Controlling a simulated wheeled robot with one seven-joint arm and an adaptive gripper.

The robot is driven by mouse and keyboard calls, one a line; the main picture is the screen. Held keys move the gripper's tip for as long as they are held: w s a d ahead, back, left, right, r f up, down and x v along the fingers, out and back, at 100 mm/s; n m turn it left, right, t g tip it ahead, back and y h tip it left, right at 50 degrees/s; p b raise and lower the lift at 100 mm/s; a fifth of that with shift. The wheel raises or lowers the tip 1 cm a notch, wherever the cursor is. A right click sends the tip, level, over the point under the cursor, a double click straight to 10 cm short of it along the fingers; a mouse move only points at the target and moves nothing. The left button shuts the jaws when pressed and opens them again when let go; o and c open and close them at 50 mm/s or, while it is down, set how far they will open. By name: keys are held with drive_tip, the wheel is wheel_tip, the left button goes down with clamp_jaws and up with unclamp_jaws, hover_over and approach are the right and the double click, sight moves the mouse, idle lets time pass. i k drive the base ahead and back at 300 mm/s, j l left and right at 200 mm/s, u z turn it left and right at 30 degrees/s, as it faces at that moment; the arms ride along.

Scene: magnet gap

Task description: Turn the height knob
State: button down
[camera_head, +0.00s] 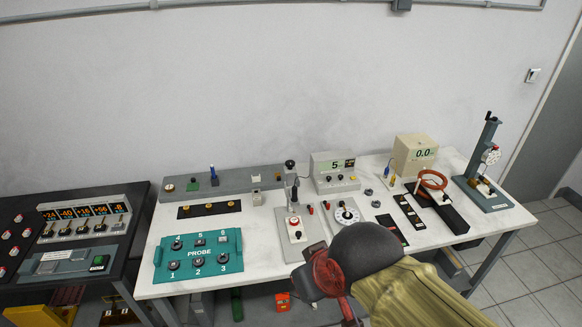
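No knob carries a readable "height" label, so I cannot tell which one is the height knob. A grey plate (286,237) near the table's middle carries a red-and-white knob (295,222). Right of it is a white round dial (347,213) with a dark centre. A black round knob (290,164) tops a post at the grey rail's right end. A grey-green stand (484,150) at the far right has a crank on top and a white dial. My arm, olive with a dark rounded joint and red part, covers the table's front middle.
A teal PROBE box (198,256) with numbered knobs sits at the white table's (146,288) left. A meter reading 5 (334,172) and a beige meter reading 0.0 (415,154) stand behind. A black bench (140,200) adjoins at left. Floor is open at right.

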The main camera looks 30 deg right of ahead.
sight(289, 164)
drive_tip(key=i+l, duration=0.2)
drive_tip(key=l, duration=0.2)
drive_tip(key=i+l+z, duration=0.1)
drive_tip(key=l, duration=0.3)
drive_tip(key=i+l, duration=0.5)
drive_tip(key=l, duration=0.25)
drive_tip(key=z, duration=0.05)
